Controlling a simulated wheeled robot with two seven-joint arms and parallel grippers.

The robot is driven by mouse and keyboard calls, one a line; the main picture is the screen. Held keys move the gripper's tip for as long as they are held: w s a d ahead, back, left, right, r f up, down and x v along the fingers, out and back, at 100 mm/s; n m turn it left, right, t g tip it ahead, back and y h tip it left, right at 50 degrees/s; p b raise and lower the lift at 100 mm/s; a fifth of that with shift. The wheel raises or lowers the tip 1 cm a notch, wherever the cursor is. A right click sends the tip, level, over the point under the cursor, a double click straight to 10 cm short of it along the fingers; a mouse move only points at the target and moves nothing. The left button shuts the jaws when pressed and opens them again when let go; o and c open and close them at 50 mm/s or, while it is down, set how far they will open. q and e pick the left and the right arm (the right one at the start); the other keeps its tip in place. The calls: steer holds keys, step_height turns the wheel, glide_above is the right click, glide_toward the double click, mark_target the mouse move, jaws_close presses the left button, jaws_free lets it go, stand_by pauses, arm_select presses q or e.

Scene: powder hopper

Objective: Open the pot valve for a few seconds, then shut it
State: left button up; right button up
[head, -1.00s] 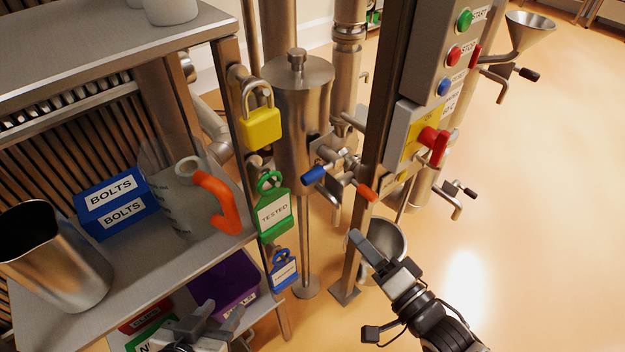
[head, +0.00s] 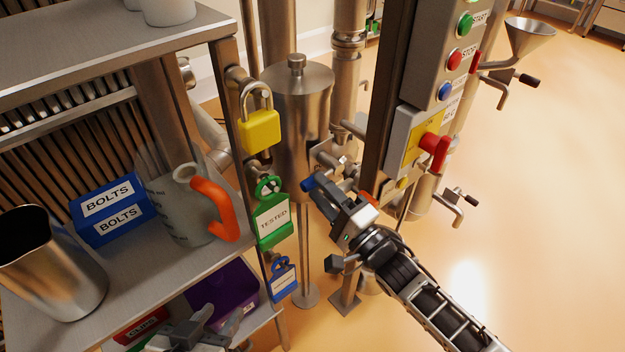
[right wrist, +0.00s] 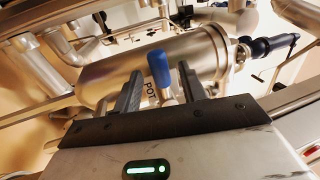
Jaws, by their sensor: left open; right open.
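The steel pot (head: 300,120) stands behind the shelf's corner post. Its valve has a blue-gripped handle (head: 309,184) low on the pot's front. In the right wrist view the blue handle (right wrist: 159,67) stands between my fingers, with gaps on both sides, and a label reading POT (right wrist: 151,95) shows behind it. My right gripper (head: 328,196) is open at the blue handle and hides part of the valve. It also shows in the right wrist view (right wrist: 160,88). My left gripper (head: 207,322) is open and empty near the lower shelf, partly cut off by the frame edge.
An orange handle (head: 368,198) is close beside my right gripper. A post carries a control box with buttons (head: 455,60) and a red switch (head: 436,150). A yellow padlock (head: 260,130) and green tag (head: 271,218) hang on the shelf post. Open floor lies right.

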mark_target(312, 181)
steer(key=shift+x, duration=1.65)
jaws_close()
steer(key=shift+r, duration=0.1)
